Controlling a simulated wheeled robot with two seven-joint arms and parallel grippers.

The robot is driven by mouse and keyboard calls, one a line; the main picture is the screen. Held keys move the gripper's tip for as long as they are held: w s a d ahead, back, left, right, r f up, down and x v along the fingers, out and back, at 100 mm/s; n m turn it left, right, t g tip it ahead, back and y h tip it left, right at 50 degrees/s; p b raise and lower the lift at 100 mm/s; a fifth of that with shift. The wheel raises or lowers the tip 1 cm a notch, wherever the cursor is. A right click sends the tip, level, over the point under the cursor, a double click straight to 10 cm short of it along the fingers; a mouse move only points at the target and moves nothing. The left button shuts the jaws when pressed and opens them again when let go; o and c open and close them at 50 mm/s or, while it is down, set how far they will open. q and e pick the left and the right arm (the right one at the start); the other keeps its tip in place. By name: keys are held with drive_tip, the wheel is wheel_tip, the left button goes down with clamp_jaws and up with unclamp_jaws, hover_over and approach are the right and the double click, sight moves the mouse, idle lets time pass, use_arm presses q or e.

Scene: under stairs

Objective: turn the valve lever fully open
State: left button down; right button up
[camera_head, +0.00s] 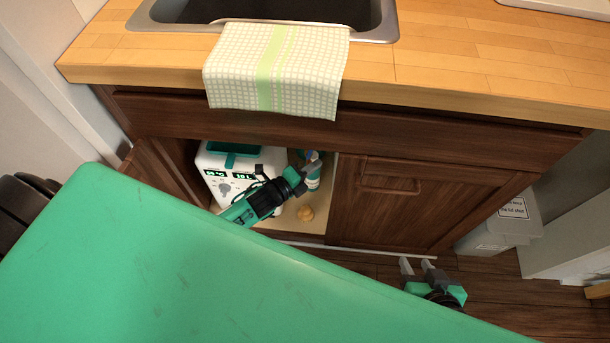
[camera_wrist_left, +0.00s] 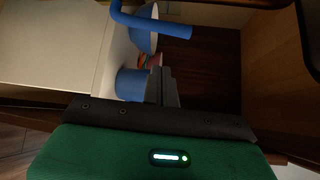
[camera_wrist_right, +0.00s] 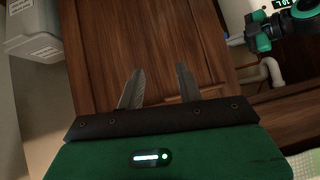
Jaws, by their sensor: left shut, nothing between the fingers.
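In the left wrist view a bent blue bar (camera_wrist_left: 150,22) crosses the top, in front of a round blue part and near a blue cylinder (camera_wrist_left: 130,85). It looks like the valve lever, but I cannot tell for certain. My left gripper (camera_wrist_left: 161,72) is shut and empty, its fingertips beside the blue cylinder and below the bar in the picture. Whether they touch is unclear. In the head view my left gripper (camera_head: 293,177) reaches inside the open cabinet, and the lever cannot be made out. My right gripper (camera_wrist_right: 157,75) is open and empty before the closed cabinet door (camera_wrist_right: 150,40).
A white box with displays (camera_head: 238,172) stands in the cabinet at left. A bottle (camera_head: 313,172) and a small tan object (camera_head: 305,213) are beside my left gripper. A checked towel (camera_head: 277,65) hangs above the opening. A grey bin (camera_head: 490,235) stands at right.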

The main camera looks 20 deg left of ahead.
sight(310, 152)
use_arm(q)
drive_tip(key=shift+w+a+r, duration=0.15)
drive_tip(key=shift+w+a, duration=0.7)
drive_tip(key=shift+a, duration=0.3)
use_arm(e)
drive_tip(key=shift+w+a, duration=0.1)
drive_tip(key=shift+a, duration=0.15)
